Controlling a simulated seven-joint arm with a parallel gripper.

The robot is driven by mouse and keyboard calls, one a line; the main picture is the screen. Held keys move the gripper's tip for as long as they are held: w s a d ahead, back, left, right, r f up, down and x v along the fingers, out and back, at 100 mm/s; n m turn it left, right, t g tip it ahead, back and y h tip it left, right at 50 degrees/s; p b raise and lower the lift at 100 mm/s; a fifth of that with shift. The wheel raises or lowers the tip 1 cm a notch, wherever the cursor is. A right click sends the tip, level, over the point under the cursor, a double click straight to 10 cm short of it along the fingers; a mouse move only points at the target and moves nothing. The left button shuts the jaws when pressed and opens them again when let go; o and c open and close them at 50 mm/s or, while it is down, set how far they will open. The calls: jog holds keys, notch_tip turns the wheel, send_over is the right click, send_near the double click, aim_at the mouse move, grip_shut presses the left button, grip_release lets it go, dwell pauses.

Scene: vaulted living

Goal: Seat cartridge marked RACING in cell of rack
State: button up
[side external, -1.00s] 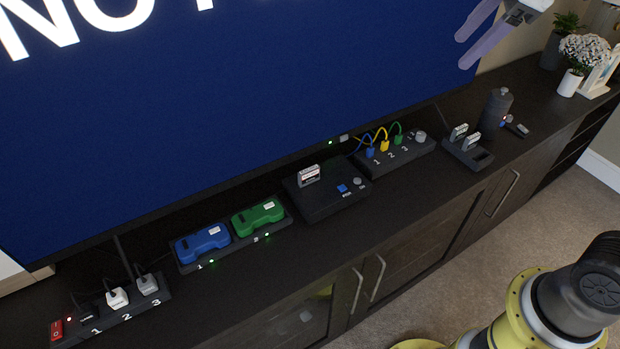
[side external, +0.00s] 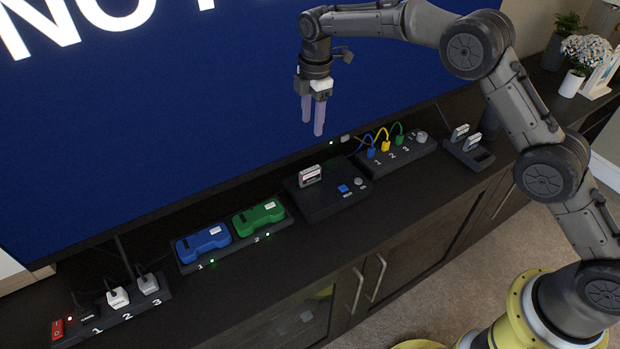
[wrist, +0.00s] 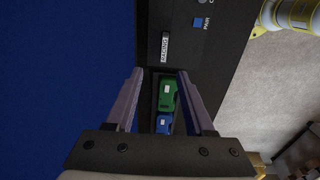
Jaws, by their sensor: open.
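The cartridge marked RACING (side external: 311,176) stands upright in the slot of a black console (side external: 327,203) on the cabinet top. Its label (wrist: 165,47) is readable in the wrist view, ahead of my fingertips. My gripper (side external: 313,133) is open and empty, pointing down above the console, clear of the cartridge. In the wrist view my two fingers (wrist: 160,72) are spread apart. The rack (side external: 469,153) is at the right on the cabinet, with two grey cartridges (side external: 466,138) standing in it and an empty-looking cell at its front right.
A blue controller (side external: 203,243) and a green controller (side external: 258,217) sit on a dock left of the console. A hub with coloured cables (side external: 393,148) stands between console and rack. The large screen (side external: 200,90) rises close behind everything. A dark canister is hidden behind my arm.

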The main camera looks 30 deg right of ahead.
send_over(310, 169)
jog(key=shift+g, duration=0.3)
jog(key=f, duration=1.1)
jog(key=shift+s+a+f, duration=0.1)
jog(key=shift+s, duration=0.25)
jog(key=shift+w+f, duration=0.15)
jog(key=shift+f, duration=1.35)
jog(key=shift+w+f, duration=0.15)
jog(key=shift+f, duration=1.3)
grip_shut()
